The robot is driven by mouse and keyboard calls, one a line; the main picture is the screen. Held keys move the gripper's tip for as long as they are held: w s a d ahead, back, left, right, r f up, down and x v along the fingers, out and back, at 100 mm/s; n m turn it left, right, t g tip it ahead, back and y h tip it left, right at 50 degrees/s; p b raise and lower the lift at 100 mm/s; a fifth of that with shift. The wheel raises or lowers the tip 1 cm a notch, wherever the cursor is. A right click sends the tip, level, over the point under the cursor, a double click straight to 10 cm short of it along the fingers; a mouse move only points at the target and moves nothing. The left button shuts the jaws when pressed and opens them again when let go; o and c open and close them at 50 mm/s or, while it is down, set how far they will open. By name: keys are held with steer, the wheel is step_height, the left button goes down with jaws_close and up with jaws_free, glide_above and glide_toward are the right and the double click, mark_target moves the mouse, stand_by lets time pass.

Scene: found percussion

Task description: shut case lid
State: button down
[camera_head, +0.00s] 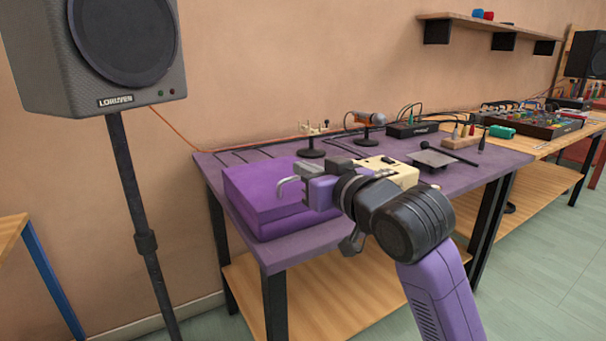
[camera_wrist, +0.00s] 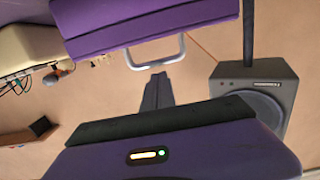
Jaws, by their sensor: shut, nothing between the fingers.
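The purple case (camera_head: 262,187) sits at the left end of the purple table. Its lid appears down on its base, with a dark seam between them; whether it is fully closed is hard to tell. A grey metal handle (camera_head: 287,183) stands out from the lid and also shows in the wrist view (camera_wrist: 157,62), beside the purple case (camera_wrist: 150,22). My gripper (camera_head: 309,181) is over the case's right part, near the handle. In the upside-down wrist view its fingers (camera_wrist: 158,88) are together and empty, apart from the handle. My arm hides the case's right side.
The purple table (camera_head: 286,252) holds a beige box (camera_head: 400,172), a microphone (camera_head: 369,120), a small dark pad (camera_head: 432,158) and several devices to the right. A speaker (camera_head: 120,50) on a stand is at the left. Free room lies above the case.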

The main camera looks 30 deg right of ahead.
steer(key=shift+s+f+t+b, duration=0.2)
steer(key=shift+f+t+b, duration=0.2)
steer(key=shift+f+b, duration=0.3)
steer(key=shift+f, duration=0.15)
